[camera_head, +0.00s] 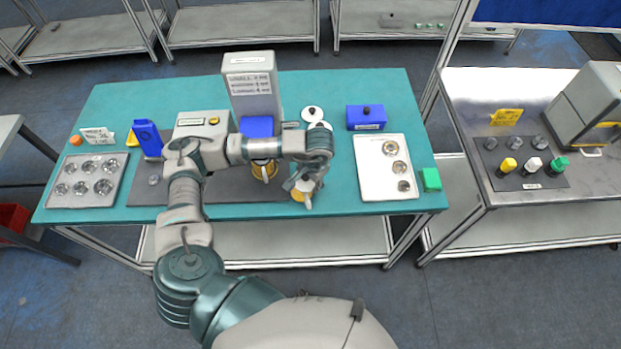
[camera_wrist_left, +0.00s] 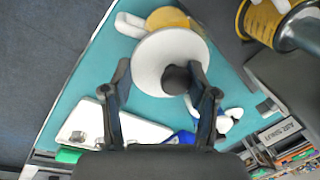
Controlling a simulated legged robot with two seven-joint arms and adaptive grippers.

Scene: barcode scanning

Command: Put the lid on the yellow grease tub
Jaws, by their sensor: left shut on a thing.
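A yellow tub (camera_head: 298,196) with a white handle stands at the front edge of the teal table; it also shows at the top of the left wrist view (camera_wrist_left: 168,17). A round white lid (camera_wrist_left: 155,62) with a black knob partly covers the tub in that view. My left gripper (camera_head: 306,180) is above the tub in the head view. In the left wrist view its fingers (camera_wrist_left: 183,85) are shut on the lid's black knob. The lid is mostly hidden by the gripper in the head view. I cannot tell whether lid and tub touch. My right gripper is not in view.
Another yellow container (camera_head: 264,172) stands to the left, partly behind my arm. A second white lid (camera_head: 312,113) and a blue box (camera_head: 366,117) lie behind. A white tray (camera_head: 371,187) with round parts is to the right, with a green block (camera_head: 430,179) beside it.

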